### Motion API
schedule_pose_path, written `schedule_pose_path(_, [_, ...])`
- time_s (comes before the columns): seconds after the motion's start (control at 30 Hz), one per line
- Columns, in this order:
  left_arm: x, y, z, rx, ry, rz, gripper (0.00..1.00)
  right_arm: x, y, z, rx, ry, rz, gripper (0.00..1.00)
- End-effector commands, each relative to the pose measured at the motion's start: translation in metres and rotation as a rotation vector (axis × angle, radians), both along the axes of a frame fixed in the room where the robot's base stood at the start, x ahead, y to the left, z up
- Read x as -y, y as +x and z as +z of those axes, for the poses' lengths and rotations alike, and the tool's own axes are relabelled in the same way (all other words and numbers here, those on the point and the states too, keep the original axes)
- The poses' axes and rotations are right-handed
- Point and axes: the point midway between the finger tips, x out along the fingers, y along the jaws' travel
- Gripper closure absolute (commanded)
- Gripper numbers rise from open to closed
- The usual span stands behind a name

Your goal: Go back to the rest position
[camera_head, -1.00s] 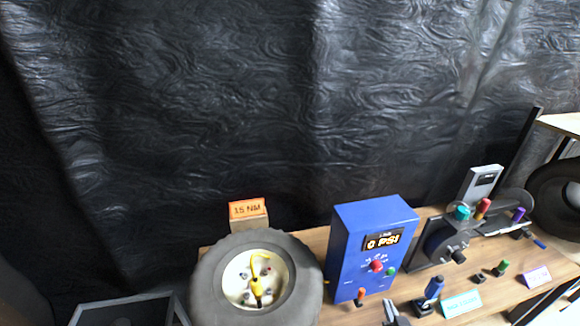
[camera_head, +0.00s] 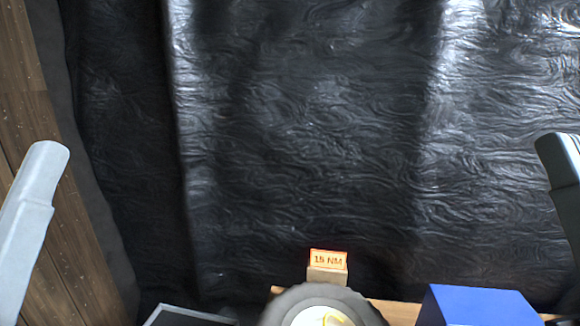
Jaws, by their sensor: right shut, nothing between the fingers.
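A light grey part of my left arm (camera_head: 30,220) comes in at the left edge; my left gripper cannot be made out.
A wheel with a black tyre (camera_head: 325,295) sits at the bottom edge, mostly cut off. Behind it stands an orange "15 NM" sign (camera_head: 328,260) on a wooden block. A blue box (camera_head: 480,306) is at the bottom right. A black sheet (camera_head: 300,140) fills the background.

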Motion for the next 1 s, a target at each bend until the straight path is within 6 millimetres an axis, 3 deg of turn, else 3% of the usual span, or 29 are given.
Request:
schedule_pose_path(0.03, [0.000, 0.000, 0.000, 0.000, 0.000, 0.000, 0.25, -0.007, -0.022, 0.003, 0.030, -0.068, -0.020, 1.00])
schedule_pose_path(0.07, [0.000, 0.001, 0.014, -0.002, 0.000, 0.000, 0.25, -0.007, -0.014, 0.014, 0.005, -0.097, -0.053, 1.00])
schedule_pose_path(0.1, [0.000, 0.001, 0.037, -0.003, 0.000, 0.000, 0.25, -0.007, -0.013, 0.038, 0.005, -0.090, -0.049, 1.00])
schedule_pose_path(0.27, [0.000, 0.000, 0.093, 0.001, 0.000, 0.000, 0.25, -0.006, -0.012, 0.092, 0.003, -0.087, -0.048, 1.00])
schedule_pose_path(0.5, [0.000, 0.000, 0.200, 0.000, 0.000, 0.000, 0.25, -0.006, -0.011, 0.199, 0.001, -0.087, -0.048, 1.00])
schedule_pose_path(0.6, [0.000, 0.000, 0.234, 0.001, 0.000, 0.000, 0.25, -0.006, -0.011, 0.232, 0.000, -0.087, -0.048, 1.00])
schedule_pose_path(0.73, [0.000, 0.000, 0.253, 0.000, 0.000, 0.000, 0.25, -0.006, -0.011, 0.251, -0.001, -0.087, -0.048, 1.00])
schedule_pose_path(1.0, [0.000, 0.000, 0.250, -0.001, 0.000, 0.000, 0.25, -0.006, -0.011, 0.248, 0.000, -0.086, -0.049, 1.00])
